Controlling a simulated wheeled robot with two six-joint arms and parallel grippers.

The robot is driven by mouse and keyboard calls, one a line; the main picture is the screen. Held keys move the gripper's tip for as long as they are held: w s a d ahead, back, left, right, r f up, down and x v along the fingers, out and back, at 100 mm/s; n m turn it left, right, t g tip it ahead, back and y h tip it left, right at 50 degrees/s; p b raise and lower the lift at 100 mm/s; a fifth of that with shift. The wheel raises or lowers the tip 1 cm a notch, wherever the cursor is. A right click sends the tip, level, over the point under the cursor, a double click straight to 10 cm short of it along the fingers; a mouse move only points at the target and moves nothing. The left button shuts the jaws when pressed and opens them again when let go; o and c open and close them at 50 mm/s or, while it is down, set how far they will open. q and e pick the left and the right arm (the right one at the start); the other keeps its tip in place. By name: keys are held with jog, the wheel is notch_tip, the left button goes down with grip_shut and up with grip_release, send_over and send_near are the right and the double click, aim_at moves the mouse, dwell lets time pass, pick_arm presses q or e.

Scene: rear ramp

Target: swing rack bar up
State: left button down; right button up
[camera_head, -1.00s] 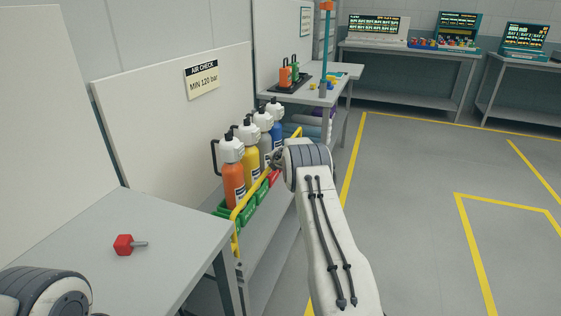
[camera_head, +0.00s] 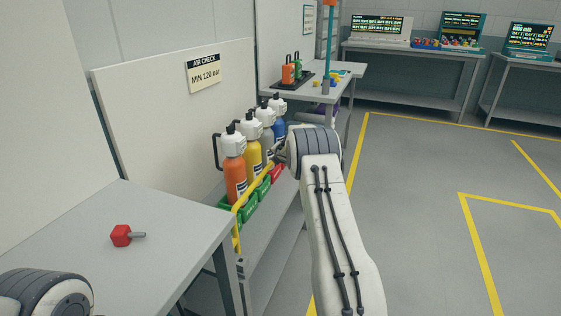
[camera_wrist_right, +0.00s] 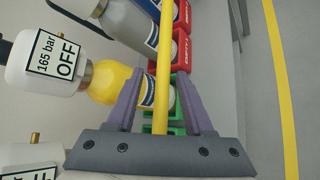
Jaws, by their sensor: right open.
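The yellow rack bar (camera_head: 252,191) runs along the front of a row of bottles on the rack, across their lower part. Its far part is hidden behind my right wrist. In the right wrist view the bar (camera_wrist_right: 163,60) passes between the two purple fingers of my right gripper (camera_wrist_right: 161,85). The fingers are spread, one on each side of the bar, with gaps visible. In the head view the right gripper is mostly hidden by its own wrist. My left arm shows only at the bottom left corner; its gripper is out of the picture.
Orange (camera_head: 235,178), yellow (camera_head: 253,153), grey and blue bottles stand behind the bar above green (camera_head: 249,211) and red label blocks. A grey table (camera_head: 165,262) with a red-headed piece (camera_head: 121,236) is at left. Open floor (camera_head: 410,200) lies right.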

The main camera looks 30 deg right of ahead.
pick_arm(q)
notch_tip(320, 180, down, 5)
jog(key=b, duration=0.3)
jog(key=shift+r, duration=0.15)
pick_arm(e)
jog(key=v, duration=0.8)
jog(key=shift+a, duration=0.1)
